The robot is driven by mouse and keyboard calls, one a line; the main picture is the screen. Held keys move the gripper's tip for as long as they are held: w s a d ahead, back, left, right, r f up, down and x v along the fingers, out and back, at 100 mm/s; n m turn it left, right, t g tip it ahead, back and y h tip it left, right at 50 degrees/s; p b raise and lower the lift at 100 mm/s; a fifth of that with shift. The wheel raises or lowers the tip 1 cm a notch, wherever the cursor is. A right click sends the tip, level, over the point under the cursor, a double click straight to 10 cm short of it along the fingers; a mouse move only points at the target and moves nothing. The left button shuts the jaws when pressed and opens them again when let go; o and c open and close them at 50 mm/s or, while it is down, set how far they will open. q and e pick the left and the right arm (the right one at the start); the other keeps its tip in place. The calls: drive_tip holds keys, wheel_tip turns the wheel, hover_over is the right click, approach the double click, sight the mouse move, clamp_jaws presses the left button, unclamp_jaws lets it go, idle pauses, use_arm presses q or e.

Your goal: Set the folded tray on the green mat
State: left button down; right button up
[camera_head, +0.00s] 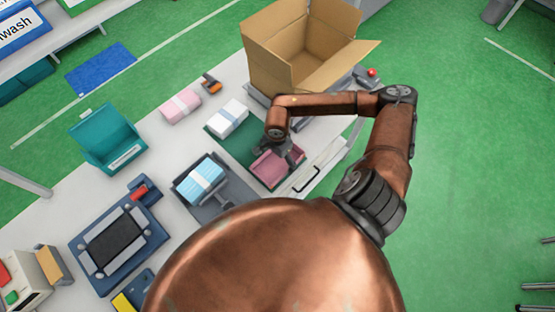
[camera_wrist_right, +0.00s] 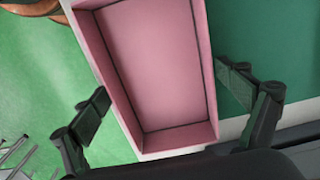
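The folded tray is a pink, open-topped box (camera_head: 279,166) at the near right end of the dark green mat (camera_head: 233,142) on the white table. In the right wrist view the pink tray (camera_wrist_right: 160,65) fills the middle, with the mat (camera_wrist_right: 262,45) to its right. My right gripper (camera_head: 287,153) is over the tray. In the wrist view its two fingers (camera_wrist_right: 168,100) are spread wide, one on each side of the tray, with a gap at the left finger. Whether the tray's whole base rests on the mat is hidden. My left gripper is out of view.
A white banded stack (camera_head: 228,118) lies on the mat's far part. A blue stack (camera_head: 201,178) sits in a grey holder left of the tray. An open cardboard box (camera_head: 300,50) stands behind. A black handle (camera_head: 306,180) lies by the table's front edge.

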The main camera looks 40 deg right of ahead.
sight(277, 164)
drive_tip(key=shift+o, duration=0.4)
drive_tip(key=shift+r, duration=0.5)
wheel_tip(277, 164, up, 11)
drive_tip(key=shift+r+b, duration=0.15)
drive_tip(key=shift+b, duration=0.15)
idle(0.9)
